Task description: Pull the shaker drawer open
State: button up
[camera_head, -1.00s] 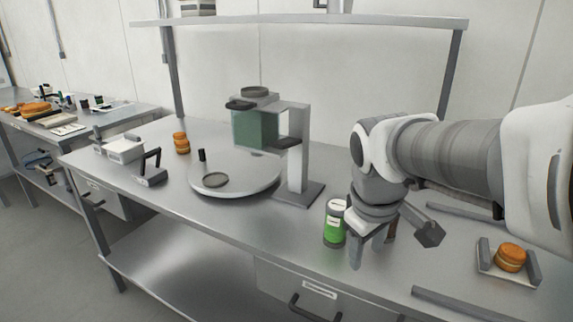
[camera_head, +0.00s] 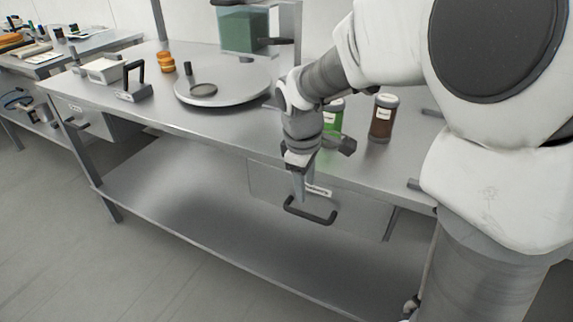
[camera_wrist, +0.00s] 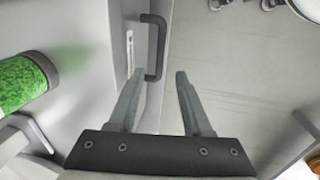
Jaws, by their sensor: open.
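The shaker drawer (camera_head: 345,205) is a grey metal front under the table edge, with a white label and a dark bar handle (camera_head: 310,215). The drawer looks shut. In the wrist view the handle (camera_wrist: 158,48) stands out from the drawer front, ahead of the fingertips. My gripper (camera_head: 299,192) is at the table's front edge, pointing down just above the handle. In the wrist view my gripper (camera_wrist: 156,82) is open and empty, its two fingers apart. The handle lies beyond and roughly between the fingertips; no contact shows.
On the table above stand a green shaker (camera_head: 333,116) and a brown shaker (camera_head: 383,118), close to my arm. A round plate (camera_head: 225,88) is further left. Another drawer (camera_head: 85,118) is at the far left. The floor in front is clear.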

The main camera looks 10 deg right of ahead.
aim_at(307, 214)
jog(key=f+b, duration=0.1)
jog(key=f, duration=0.2)
jog(key=w+f+b, duration=0.1)
jog(key=f, duration=0.2)
jog(key=d+f+b, duration=0.1)
jog(key=f, duration=0.3)
jog(key=shift+w+f, duration=0.1)
jog(key=shift+w, duration=0.15)
grip_shut()
dwell(0.9)
